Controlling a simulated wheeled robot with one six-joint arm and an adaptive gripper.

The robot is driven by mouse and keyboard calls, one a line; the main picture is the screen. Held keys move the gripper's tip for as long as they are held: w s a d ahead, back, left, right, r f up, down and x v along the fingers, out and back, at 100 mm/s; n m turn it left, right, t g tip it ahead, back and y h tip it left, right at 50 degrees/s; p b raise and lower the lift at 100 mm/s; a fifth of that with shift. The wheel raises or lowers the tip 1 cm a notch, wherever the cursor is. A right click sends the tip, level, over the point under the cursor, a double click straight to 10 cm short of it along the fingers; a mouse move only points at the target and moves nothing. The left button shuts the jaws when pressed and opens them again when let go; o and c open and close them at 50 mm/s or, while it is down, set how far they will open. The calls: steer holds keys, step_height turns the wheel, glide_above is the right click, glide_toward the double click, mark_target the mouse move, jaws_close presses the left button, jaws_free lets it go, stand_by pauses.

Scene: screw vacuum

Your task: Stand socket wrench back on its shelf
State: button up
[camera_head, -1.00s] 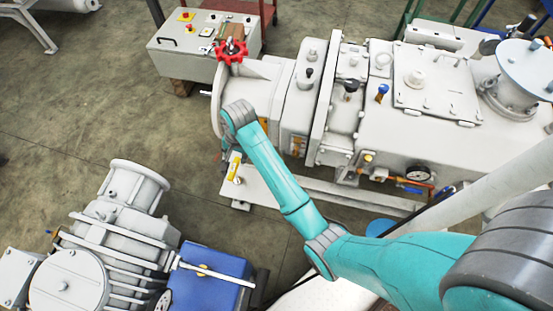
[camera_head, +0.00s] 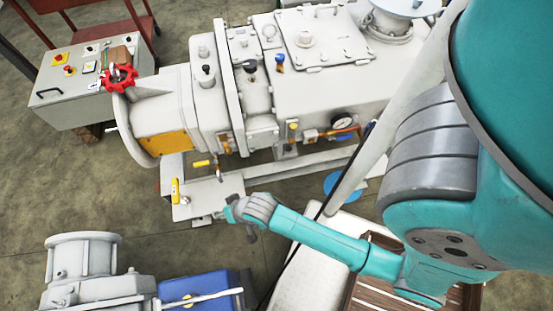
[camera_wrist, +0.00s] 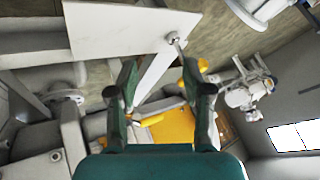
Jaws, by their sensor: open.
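My gripper (camera_head: 230,212) is small in the head view, near the front right corner of a pale plate (camera_head: 212,192) below the pump. In the wrist view my gripper (camera_wrist: 159,68) is open, its two dark green fingers apart. A small metal piece with a round head (camera_wrist: 176,39) shows just beyond the right fingertip, in front of the white plate (camera_wrist: 110,28). It may be the socket wrench, but I cannot tell for sure. I cannot tell whether the finger touches it. I see no clear shelf for it.
The large pump (camera_head: 330,80) fills the upper middle, with a red handwheel (camera_head: 119,77) at its left end. A yellow-handled part (camera_head: 175,191) stands on the plate's left side. A grey motor (camera_head: 82,270) and blue box (camera_head: 205,288) are in front. A control box (camera_head: 75,88) is far left.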

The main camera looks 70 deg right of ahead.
steer(key=s+r+n+t, duration=0.6)
steer(key=s+r+t, duration=0.1)
steer(key=s+r, duration=1.5)
step_height(320, 180, up, 2)
steer(key=shift+s+r+n+t, duration=0.1)
steer(key=shift+s+n+t, duration=0.1)
steer(key=shift+n+t, duration=0.1)
steer(key=shift+a, duration=0.1)
